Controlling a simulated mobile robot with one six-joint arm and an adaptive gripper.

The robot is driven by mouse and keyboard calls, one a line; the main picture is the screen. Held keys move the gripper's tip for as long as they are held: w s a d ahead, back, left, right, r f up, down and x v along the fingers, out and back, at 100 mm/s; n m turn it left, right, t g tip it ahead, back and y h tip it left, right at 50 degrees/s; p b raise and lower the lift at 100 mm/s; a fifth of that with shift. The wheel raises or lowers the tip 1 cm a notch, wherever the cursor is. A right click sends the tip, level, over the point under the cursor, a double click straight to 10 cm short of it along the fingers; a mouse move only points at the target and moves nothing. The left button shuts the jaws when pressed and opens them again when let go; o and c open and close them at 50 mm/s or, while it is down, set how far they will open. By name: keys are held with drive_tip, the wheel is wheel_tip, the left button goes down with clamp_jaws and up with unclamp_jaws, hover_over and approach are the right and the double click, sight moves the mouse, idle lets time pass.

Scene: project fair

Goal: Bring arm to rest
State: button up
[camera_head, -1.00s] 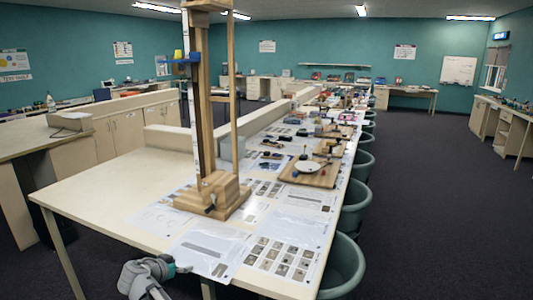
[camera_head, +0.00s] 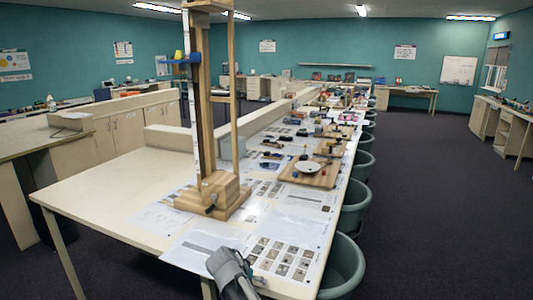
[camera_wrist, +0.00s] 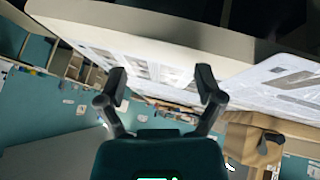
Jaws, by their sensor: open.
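My gripper (camera_wrist: 160,86) is open in the wrist view, its two dark fingers apart with nothing between them. In the head view, a grey part of my arm (camera_head: 232,272) shows at the bottom, in front of the near edge of the long table (camera_head: 100,195). It overlaps the printed sheets (camera_head: 205,250) in the picture; I see no contact. The wrist view looks upside down, with the table edge (camera_wrist: 150,25) and sheets at the top. The rest of my arm is out of view.
A tall wooden stand (camera_head: 215,195) rises from the table behind my arm. A wooden board (camera_head: 310,178) with a white dish (camera_head: 307,167) lies farther back. The dark floor at right (camera_head: 430,210) is clear.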

drive_tip(key=s+d+f+n+g+y, duration=0.1)
drive_tip(key=s+d+g+y, duration=0.1)
drive_tip(key=s+d, duration=0.4)
drive_tip(key=s+d+f+n+g+y, duration=0.2)
drive_tip(key=s+d, duration=0.5)
drive_tip(key=d, duration=0.8)
drive_tip(key=shift+g+y, duration=0.5)
drive_tip(key=shift+f, duration=0.1)
idle(0.5)
